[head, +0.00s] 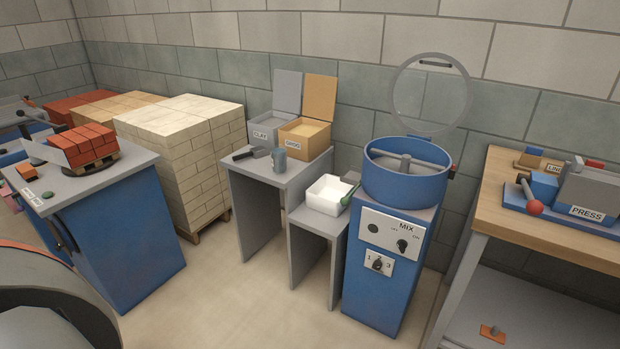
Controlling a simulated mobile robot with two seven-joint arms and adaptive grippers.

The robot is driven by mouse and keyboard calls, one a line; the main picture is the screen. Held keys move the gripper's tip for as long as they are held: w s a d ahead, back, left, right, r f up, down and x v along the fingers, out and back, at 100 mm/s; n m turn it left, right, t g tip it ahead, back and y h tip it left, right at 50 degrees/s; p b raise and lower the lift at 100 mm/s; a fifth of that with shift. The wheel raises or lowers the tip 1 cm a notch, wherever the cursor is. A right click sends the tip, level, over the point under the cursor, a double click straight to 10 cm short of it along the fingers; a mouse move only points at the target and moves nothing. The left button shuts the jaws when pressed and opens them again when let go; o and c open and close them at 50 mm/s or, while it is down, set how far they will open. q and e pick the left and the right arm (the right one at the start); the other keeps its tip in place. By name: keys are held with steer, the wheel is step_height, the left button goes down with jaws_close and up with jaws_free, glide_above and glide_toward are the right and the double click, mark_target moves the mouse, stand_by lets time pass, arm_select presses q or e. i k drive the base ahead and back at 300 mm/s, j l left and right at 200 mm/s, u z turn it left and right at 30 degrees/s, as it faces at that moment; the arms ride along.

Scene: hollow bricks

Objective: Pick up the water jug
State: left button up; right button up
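A small blue-grey vessel (280,159), which looks like the water jug, stands upright on the grey table (250,177). It is just in front of the tan open-lidded bin (305,136). Its handle and contents are too small to make out. A dark scoop-like tool (251,153) lies to its left. No gripper shows in the head view, and nothing is touching the jug.
A grey open bin marked CLAY (264,134) stands behind the tool. A lower stand with a white tub (327,195) and the blue mixer (408,175) are to the right. A blue cabinet (125,230) stands left. The floor (235,290) between is clear.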

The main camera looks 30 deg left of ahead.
mark_target(280, 165)
steer(key=i+j+z, duration=0.1)
steer(key=j, duration=0.4)
steer(key=i+j, duration=0.15)
steer(key=j, duration=0.35)
steer(key=i+j+z, duration=0.15)
steer(key=j, duration=0.35)
steer(key=j+z, duration=0.1)
steer(key=j, duration=0.4)
steer(key=i, duration=0.05)
